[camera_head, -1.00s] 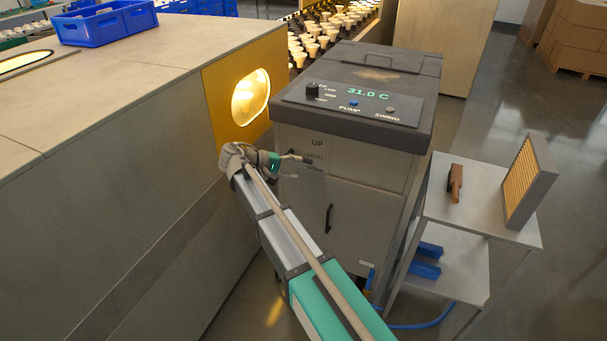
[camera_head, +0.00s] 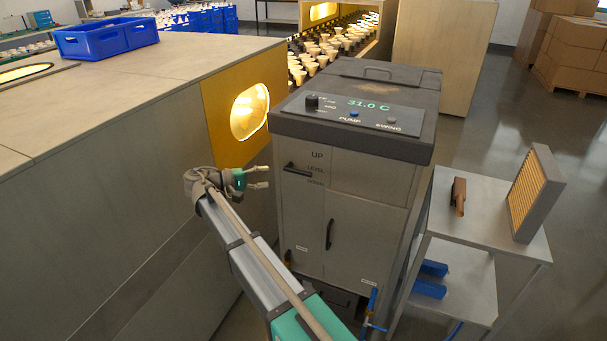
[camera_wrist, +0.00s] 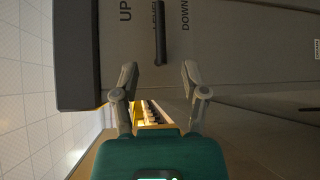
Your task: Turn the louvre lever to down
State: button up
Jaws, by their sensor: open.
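The louvre lever (camera_head: 298,168) is a dark bar on the front of the grey cooling cabinet (camera_head: 366,188). It lies roughly level, in line with the LEVEL mark, between UP above and DOWN below. In the wrist view the lever (camera_wrist: 160,36) appears upright because that picture is turned, and it lines up with the LEVEL label. My gripper (camera_head: 262,177) is open and empty, left of the lever and apart from it. In the wrist view my fingertips (camera_wrist: 160,73) spread to either side of the lever's line, with its near end just beyond them.
The cabinet top has a control panel (camera_head: 352,110) reading 31.0 C. A lit oven window (camera_head: 250,112) in a yellow wall is left of the cabinet. A metal cart (camera_head: 485,205) at the right holds a brush (camera_head: 458,196) and a framed filter (camera_head: 535,193). Floor shows beyond the cart.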

aim_at(300, 173)
jog(key=b+x, duration=0.1)
jog(key=x, duration=1.2)
jog(key=shift+d+b, duration=0.2)
jog(key=shift+b, duration=0.2)
jog(key=shift+c, duration=0.3)
grip_shut()
